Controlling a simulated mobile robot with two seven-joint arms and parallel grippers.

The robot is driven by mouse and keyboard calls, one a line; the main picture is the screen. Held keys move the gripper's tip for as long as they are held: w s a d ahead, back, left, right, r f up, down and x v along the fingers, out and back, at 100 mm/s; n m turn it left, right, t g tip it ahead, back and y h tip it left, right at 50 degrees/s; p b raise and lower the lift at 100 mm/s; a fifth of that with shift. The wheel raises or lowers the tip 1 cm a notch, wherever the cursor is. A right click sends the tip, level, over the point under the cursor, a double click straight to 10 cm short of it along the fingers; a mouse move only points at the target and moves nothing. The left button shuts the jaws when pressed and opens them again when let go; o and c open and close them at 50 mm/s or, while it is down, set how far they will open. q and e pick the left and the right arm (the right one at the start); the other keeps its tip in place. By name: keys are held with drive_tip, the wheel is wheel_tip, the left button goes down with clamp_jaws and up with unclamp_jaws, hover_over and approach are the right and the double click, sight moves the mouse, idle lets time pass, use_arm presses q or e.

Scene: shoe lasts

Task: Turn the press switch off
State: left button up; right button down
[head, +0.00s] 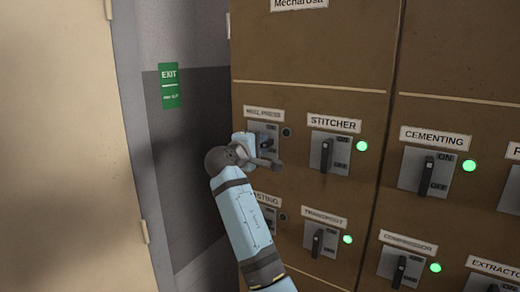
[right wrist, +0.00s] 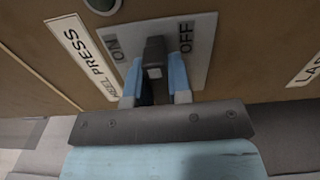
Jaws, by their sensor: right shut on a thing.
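The press switch (head: 265,135), under a "HEEL PRESS" label (head: 262,113), sits on the brown panel at upper centre in the head view. Its indicator lamp (head: 287,132) looks dark. My right gripper (head: 262,151) is at the switch and hides part of it. In the right wrist view, the grey plate (right wrist: 199,58) reads ON at left and OFF at right. The blue fingers of my right gripper (right wrist: 155,88) are shut on the dark switch lever (right wrist: 154,52), one on each side. Which way the lever is set is hard to tell. My left gripper is not in view.
The stitcher switch (head: 328,153) is close at right and the lasting switch (head: 268,214) is below, partly behind my arm. The cementing (head: 425,172), transport (head: 320,240) and compressor (head: 400,266) switches have green-lit lamps. A wall with an exit sign (head: 169,86) is at left.

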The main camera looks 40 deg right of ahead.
drive_tip(key=shift+m, duration=0.3)
idle(0.4)
drive_tip(key=c, duration=1)
unclamp_jaws()
drive_tip(key=shift+c, duration=0.2)
drive_tip(key=shift+f, duration=0.1)
drive_tip(key=b+v, duration=0.3)
drive_tip(key=v, duration=1.1)
drive_tip(key=shift+d+f, duration=0.15)
